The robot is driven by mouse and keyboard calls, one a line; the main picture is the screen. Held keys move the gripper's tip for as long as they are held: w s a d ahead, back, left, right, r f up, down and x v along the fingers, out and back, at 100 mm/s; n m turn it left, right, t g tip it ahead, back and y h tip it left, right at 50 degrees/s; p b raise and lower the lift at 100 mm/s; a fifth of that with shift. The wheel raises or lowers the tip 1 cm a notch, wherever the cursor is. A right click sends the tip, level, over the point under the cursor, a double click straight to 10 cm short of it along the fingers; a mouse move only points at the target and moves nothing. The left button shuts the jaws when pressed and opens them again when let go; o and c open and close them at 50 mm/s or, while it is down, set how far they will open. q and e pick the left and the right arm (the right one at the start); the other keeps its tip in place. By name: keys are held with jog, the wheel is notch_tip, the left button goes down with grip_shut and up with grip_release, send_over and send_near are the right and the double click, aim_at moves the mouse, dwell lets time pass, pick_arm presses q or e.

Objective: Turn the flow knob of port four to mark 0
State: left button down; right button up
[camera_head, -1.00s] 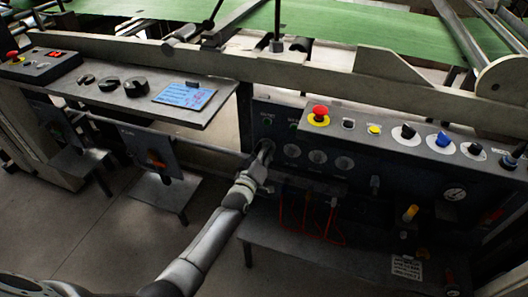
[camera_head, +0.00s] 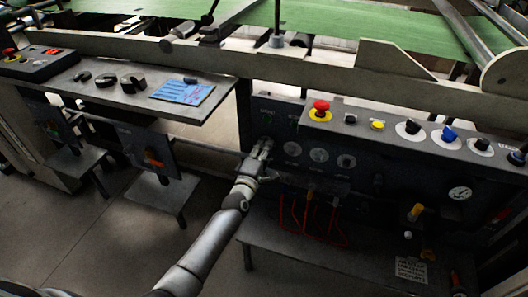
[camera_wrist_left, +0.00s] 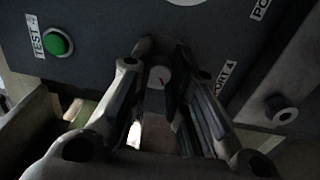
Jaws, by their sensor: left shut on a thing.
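The flow knob of port four (camera_wrist_left: 159,77) is a small grey knob with a red mark on its pale face, beside a "PORT 4" label (camera_wrist_left: 226,78). My left gripper (camera_head: 264,149) is at the left end of the dark panel, just left of the round gauges. In the left wrist view the fingers (camera_wrist_left: 163,60) stand on both sides of the knob and are shut on it. The fingers partly cover the label. The scale around the knob cannot be read. The knob is too small and covered to make out in the head view. My right gripper is not in view.
A green button (camera_wrist_left: 57,42) labelled "TEST 4" is left of the knob. Gauges (camera_head: 319,155) sit to the right. A red emergency button (camera_head: 320,107) and several knobs line the ledge above. Red hoses (camera_head: 310,222) hang below. A shelf (camera_head: 195,112) juts out at left.

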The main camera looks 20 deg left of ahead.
pick_arm(q)
jog(key=shift+f+n+b, duration=0.1)
jog(key=shift+n+b, duration=0.2)
jog(key=shift+n, duration=0.7)
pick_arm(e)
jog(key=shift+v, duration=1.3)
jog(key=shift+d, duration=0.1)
pick_arm(q)
jog(key=c, duration=1.3)
grip_release()
jog(key=shift+c, duration=0.2)
jog(key=s, duration=1.2)
jog(key=shift+a+f, duration=0.15)
jog(key=shift+a, duration=0.05)
